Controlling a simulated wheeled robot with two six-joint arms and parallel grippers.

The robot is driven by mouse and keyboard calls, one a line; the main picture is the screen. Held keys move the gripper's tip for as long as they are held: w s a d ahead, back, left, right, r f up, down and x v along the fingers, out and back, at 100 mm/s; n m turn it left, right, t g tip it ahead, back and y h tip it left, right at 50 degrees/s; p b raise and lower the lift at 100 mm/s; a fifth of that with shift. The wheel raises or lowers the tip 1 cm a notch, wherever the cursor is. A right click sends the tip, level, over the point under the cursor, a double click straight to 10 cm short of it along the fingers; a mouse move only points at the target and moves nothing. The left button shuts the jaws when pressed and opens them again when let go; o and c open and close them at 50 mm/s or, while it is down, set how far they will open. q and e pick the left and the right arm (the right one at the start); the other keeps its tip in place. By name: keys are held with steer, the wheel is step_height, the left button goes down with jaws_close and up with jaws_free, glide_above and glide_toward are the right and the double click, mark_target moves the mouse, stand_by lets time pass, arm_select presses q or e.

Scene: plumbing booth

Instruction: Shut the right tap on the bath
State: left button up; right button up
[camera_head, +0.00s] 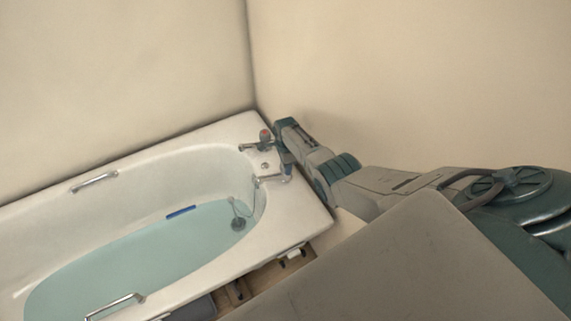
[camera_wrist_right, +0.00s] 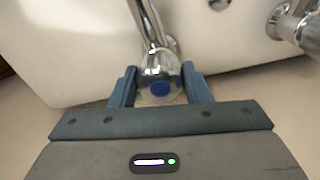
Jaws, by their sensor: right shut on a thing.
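The white bath (camera_head: 300,215) stands in the corner, part filled with bluish water (camera_head: 130,260). Two chrome taps sit on its end rim. The left tap (camera_head: 265,135) has a red-marked head. The spout of the right tap (camera_head: 268,180) points over the bath, while its head is hidden behind my right gripper (camera_head: 284,160). In the right wrist view, my right gripper (camera_wrist_right: 159,76) is shut on the chrome head of the right tap (camera_wrist_right: 155,68), one blue finger on each side. The blue cap of the head faces the camera. My left gripper is not in view.
A plug (camera_head: 238,224) on a chain and a blue object (camera_head: 181,212) are in the bath. Grab rails (camera_head: 95,181) sit on its long sides. Walls (camera_head: 400,80) stand close behind my right arm. The near side of the bath is open below, showing framing (camera_head: 235,291).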

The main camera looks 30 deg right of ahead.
steer(key=shift+w+d, duration=0.1)
steer(key=o, duration=1)
step_height(320, 180, up, 9)
steer(key=shift+r+p, duration=0.15)
steer(key=shift+p, duration=0.8)
steer(key=shift+r, duration=0.8)
